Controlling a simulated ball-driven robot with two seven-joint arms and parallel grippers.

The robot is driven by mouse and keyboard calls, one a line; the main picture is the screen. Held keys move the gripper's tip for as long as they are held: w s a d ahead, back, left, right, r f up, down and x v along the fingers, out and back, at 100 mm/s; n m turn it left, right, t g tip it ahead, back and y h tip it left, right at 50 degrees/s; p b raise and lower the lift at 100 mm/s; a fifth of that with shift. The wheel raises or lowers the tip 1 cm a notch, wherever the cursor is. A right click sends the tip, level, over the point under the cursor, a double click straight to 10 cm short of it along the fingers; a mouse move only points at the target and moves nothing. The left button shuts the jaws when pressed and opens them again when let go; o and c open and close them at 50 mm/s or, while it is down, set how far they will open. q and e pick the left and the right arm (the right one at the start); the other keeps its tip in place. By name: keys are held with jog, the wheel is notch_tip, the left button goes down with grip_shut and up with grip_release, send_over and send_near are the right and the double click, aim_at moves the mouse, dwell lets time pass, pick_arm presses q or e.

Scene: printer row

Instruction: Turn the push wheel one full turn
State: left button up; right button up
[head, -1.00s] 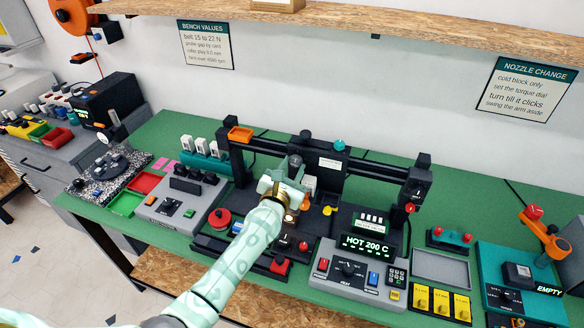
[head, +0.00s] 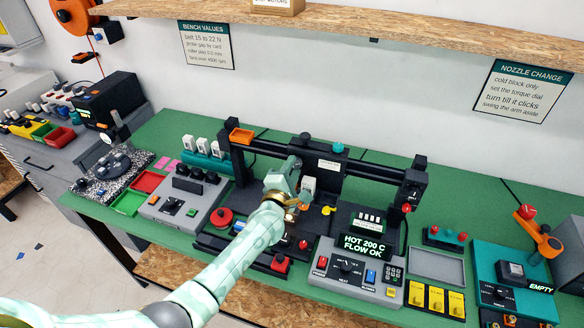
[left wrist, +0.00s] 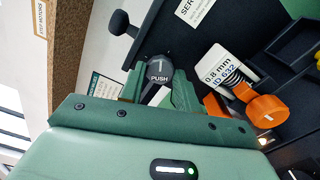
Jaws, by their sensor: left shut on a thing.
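The push wheel (left wrist: 158,70) is a dark round knob marked PUSH with a white pointer line, seen in the left wrist view. My left gripper (left wrist: 160,85) is shut on it, with green fingers on either side. In the head view my left gripper (head: 292,166) reaches into the black printer frame (head: 358,168), at its print head; the wheel is hidden there behind the gripper. The display (head: 364,246) in front reads HOT 200 C, FLOW OK. My right gripper is not in view.
An orange part (left wrist: 266,110) and a white label reading 0.8 mm (left wrist: 228,72) sit close to the right of the wheel in the left wrist view. A control box (head: 350,272) and a red button (head: 281,263) stand in front of the printer. A shelf (head: 400,30) hangs above.

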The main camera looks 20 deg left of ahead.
pick_arm(q)
jog(key=m+p, duration=0.1)
jog(key=m, duration=0.5)
jog(key=shift+p, duration=0.35)
jog(key=m+p, duration=0.1)
jog(key=m, duration=0.4)
jog(key=shift+f, duration=0.1)
jog(key=shift+m, duration=0.4)
jog(key=o, duration=1)
jog(key=shift+c, duration=0.2)
jog(key=shift+s, duration=0.1)
jog(key=shift+s, duration=0.25)
jog(key=s+p, duration=0.1)
jog(key=s, duration=1.4)
jog(key=shift+s+a+p, duration=0.25)
jog(key=shift+s+p, duration=0.1)
